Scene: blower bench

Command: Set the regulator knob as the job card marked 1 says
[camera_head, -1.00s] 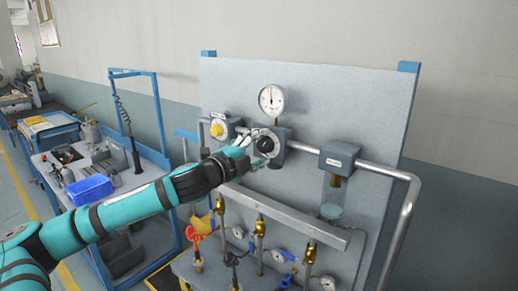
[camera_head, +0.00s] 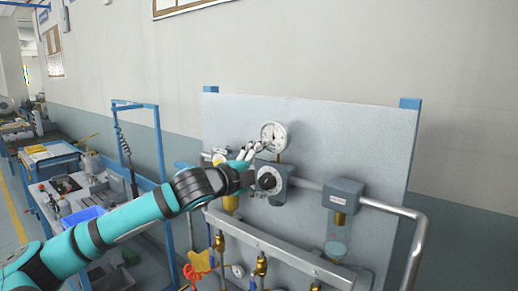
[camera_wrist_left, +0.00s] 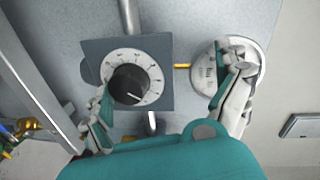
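The regulator knob (camera_head: 267,181) is a black round knob on a white scale dial in a grey housing (camera_head: 281,192) on the panel. In the left wrist view the knob (camera_wrist_left: 129,84) shows close up, with a pale pointer line toward the lower right of the picture; the scale figures are too small to read. My left gripper (camera_head: 254,163) is beside the knob, to its left and above; its fingers (camera_wrist_left: 167,78) are spread open and empty, one near the dial's edge, the other over the gauge. My right gripper is not in view. No job card marked 1 can be made out.
A round white gauge (camera_head: 274,136) sits just above the regulator, close to my fingers. A grey block (camera_head: 344,194) with a clear bowl is to the right. A pipe rail (camera_head: 400,212) and brass valves (camera_head: 261,265) stand out from the panel (camera_head: 360,140).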

